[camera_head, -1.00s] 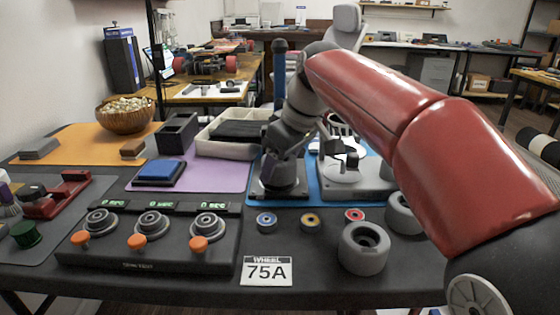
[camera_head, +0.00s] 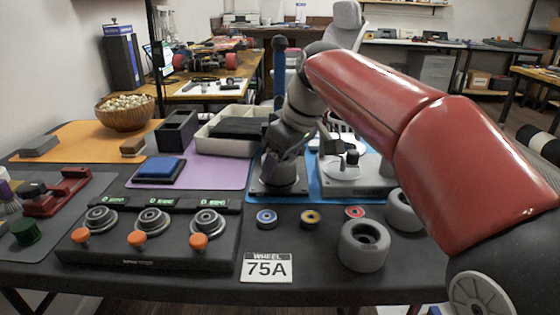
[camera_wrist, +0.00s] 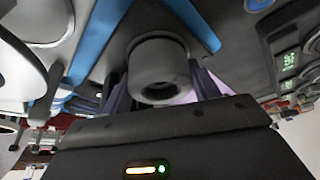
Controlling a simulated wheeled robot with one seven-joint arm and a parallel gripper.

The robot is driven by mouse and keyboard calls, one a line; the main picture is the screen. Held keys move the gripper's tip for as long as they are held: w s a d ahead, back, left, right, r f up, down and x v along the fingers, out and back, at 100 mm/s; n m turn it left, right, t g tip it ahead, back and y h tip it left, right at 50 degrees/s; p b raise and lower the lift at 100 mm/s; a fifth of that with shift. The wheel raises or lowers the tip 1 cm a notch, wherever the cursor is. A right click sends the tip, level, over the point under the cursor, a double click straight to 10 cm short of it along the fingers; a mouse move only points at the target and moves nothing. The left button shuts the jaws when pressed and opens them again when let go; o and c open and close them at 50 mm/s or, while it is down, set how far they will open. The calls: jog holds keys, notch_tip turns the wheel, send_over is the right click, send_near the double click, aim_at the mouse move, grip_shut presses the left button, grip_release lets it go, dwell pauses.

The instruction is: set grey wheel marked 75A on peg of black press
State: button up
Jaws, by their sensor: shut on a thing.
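A grey wheel (camera_head: 279,176) sits low over the base of the black press (camera_head: 262,190), at the back middle of the table in the head view. My gripper (camera_head: 285,155) comes down from above and is shut on this wheel. In the wrist view the wheel (camera_wrist: 160,75) is between my two fingers, its bore facing the camera, with the dark press base (camera_wrist: 115,45) beyond it. The press's peg is hidden, and I cannot tell whether the wheel is around it. Any marking on the wheel is not visible. A card reading WHEEL 75A (camera_head: 267,268) lies at the table's front.
Two other grey wheels (camera_head: 364,246) (camera_head: 402,212) stand right of the card. Three small coloured-centre bearings (camera_head: 310,217) lie in front of the press. A grey-white machine (camera_head: 360,182) stands close right of the press. A black three-dial tester (camera_head: 150,258) is front left.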

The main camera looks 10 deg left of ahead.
jog(key=shift+f, duration=0.1)
dwell(0.3)
jog(key=o, duration=1.4)
jog(key=shift+w+d, duration=0.1)
jog(key=shift+c, duration=0.5)
jog(key=shift+r+p, duration=0.5)
jog(key=shift+r, duration=0.1)
notch_tip(320, 180, up, 4)
jog(key=p, duration=0.4)
jog(key=shift+r, duration=0.15)
jog(key=shift+o, duration=0.7)
jog(key=shift+r+p, duration=0.95)
